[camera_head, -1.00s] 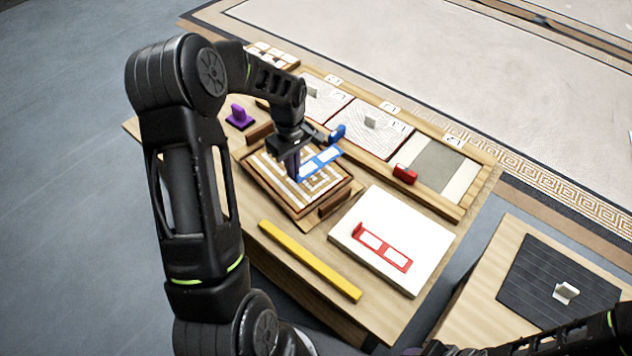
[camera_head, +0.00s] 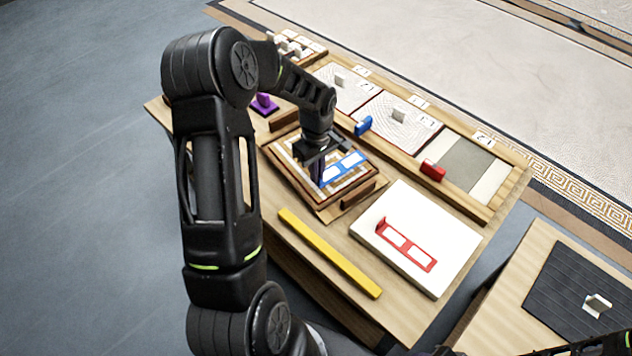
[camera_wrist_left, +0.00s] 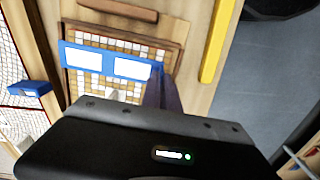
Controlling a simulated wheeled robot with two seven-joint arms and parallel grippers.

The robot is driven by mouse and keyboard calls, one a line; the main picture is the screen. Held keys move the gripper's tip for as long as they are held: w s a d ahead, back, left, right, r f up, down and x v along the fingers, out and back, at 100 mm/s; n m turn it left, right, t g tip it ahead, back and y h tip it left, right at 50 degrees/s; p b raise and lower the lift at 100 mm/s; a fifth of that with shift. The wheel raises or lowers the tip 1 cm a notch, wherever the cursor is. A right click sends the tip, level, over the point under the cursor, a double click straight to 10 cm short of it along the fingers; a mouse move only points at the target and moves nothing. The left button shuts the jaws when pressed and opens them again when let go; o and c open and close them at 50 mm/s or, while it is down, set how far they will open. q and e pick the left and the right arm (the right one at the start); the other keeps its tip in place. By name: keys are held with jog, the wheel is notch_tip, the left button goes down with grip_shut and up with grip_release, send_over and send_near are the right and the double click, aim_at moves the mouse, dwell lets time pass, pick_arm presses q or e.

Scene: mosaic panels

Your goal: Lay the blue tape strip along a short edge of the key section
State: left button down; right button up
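The blue tape strip (camera_head: 343,168), a flat blue frame with two white windows, is at my left gripper (camera_head: 318,172). The gripper's fingers look closed on its near end. In the left wrist view the strip (camera_wrist_left: 108,62) crosses one end of the key section, with a dark finger (camera_wrist_left: 160,92) at its right end. The key section (camera_head: 291,163) is a square brown-and-white mosaic panel in a wooden frame, partly hidden by my gripper. The strip is over or on its right side; I cannot tell whether it touches. My right gripper is out of view.
A red strip (camera_head: 407,247) lies on a white board (camera_head: 440,225). A yellow bar (camera_head: 330,253) lies at the table's front. A blue block (camera_head: 363,125) and a red block (camera_head: 432,170) stand along the rail. A purple handled block (camera_head: 265,104) stands behind my left arm.

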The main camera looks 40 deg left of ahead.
pick_arm(q)
notch_tip(320, 180, down, 3)
jog(key=shift+f+b, duration=0.15)
jog(key=shift+b, duration=1.05)
jog(key=shift+f, duration=0.35)
jog(key=shift+r, duration=0.15)
jog(key=c, duration=1.6)
grip_release()
